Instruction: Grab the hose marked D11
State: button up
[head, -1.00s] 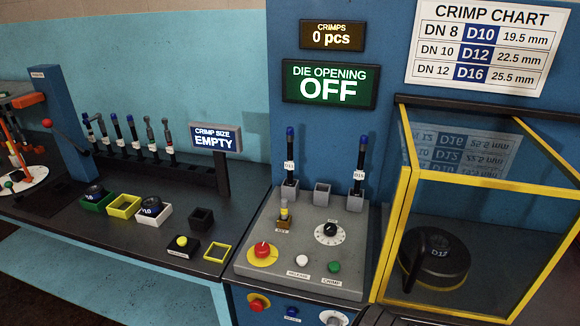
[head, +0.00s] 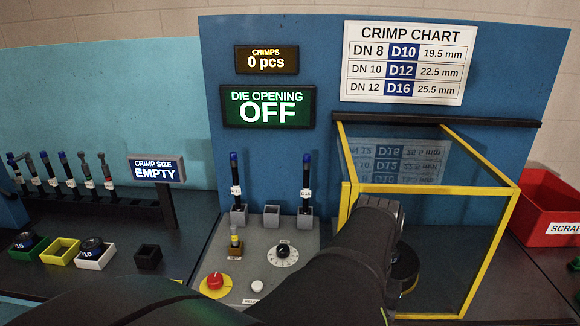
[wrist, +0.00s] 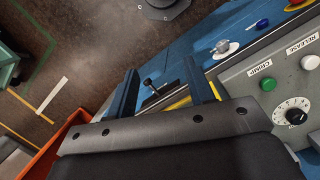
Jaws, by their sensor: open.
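Two hoses with blue tips stand upright in grey holders on the crimping machine in the head view. The left hose (head: 233,170) has a small white tag that seems to read D11. The right hose (head: 306,172) has a similar tag that seems to read D15, but both are small. My gripper (wrist: 160,70) is open in the wrist view, its two fingers apart with nothing between them. My fingers cannot be made out there, and no hose shows in the wrist view.
An empty grey holder (head: 272,215) stands between the hoses. The yellow-framed guard (head: 430,189) is at the right, partly behind my arm, with a red scrap bin (head: 548,205) beyond. Several hoses stand in a rack (head: 100,198) at the left. The control panel (head: 240,274) has buttons and a dial.

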jog(key=w+a+r+n+g, duration=0.35)
jog(key=a+r+n, duration=0.25)
jog(key=a+r, duration=0.25)
jog(key=n+t, duration=0.2)
jog(key=t, duration=0.8)
send_near(234, 162)
jog(key=shift+y, duration=0.4)
jog(key=x, duration=0.6)
jog(key=w+x, duration=0.1)
jog(key=x, duration=0.4)
jog(key=shift+w+d+f, duration=0.1)
jog(key=shift+w+d, duration=0.05)
jog(key=shift+w, duration=0.15)
grip_shut()
